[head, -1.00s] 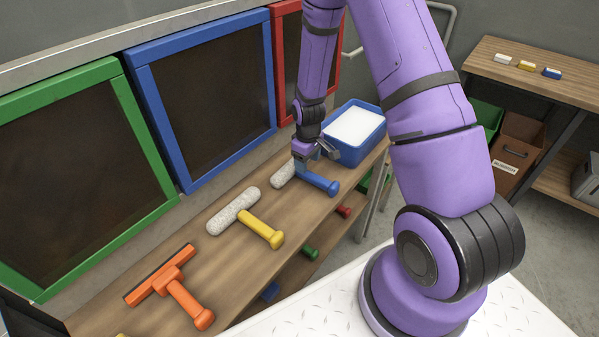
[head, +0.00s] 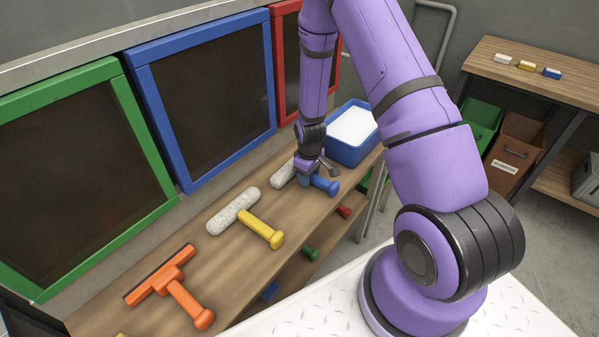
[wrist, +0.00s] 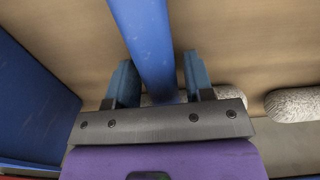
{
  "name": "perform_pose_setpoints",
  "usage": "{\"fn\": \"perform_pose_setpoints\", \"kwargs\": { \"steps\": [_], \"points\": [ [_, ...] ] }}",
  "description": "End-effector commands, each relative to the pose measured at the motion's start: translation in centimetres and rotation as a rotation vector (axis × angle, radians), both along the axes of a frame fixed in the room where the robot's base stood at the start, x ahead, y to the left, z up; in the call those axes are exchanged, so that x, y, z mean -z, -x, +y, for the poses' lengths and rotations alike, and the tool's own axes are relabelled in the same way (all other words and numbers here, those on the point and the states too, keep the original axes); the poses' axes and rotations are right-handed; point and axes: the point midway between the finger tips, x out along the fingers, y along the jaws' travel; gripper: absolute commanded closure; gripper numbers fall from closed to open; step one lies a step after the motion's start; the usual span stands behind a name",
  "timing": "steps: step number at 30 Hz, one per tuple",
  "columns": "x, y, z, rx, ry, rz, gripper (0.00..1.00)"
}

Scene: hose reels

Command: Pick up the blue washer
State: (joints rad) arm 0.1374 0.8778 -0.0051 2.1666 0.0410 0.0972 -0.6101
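The blue washer lies on the wooden shelf, with its blue handle (head: 325,185) pointing to the front right and its pale fuzzy head (head: 283,173) partly hidden behind my gripper. My gripper (head: 316,174) is down at the handle, near the head end. In the wrist view the blue handle (wrist: 146,38) runs between the two fingers of my gripper (wrist: 158,60). The fingers are apart, one on each side of the handle, with a visible gap on the right side. Whether the left finger touches the handle is unclear.
A yellow-handled washer (head: 262,230) and an orange squeegee (head: 178,290) lie on the same shelf (head: 225,260). A blue tub (head: 349,152) with white contents stands just behind the blue washer. Framed dark panels (head: 205,95) line the back.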

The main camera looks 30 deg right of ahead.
Motion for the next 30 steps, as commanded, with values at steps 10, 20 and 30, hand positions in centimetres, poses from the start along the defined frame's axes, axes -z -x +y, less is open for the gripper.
{"fn": "perform_pose_setpoints", "kwargs": {
  "steps": [10,20,30],
  "points": [
    [0.0,0.0,0.0,0.0,0.0,0.0,0.92],
    [-1.3,-0.1,0.0,0.0,0.0,-0.002,0.92],
    [-6.6,-0.1,0.0,0.0,0.0,-0.004,0.92]
  ]
}}
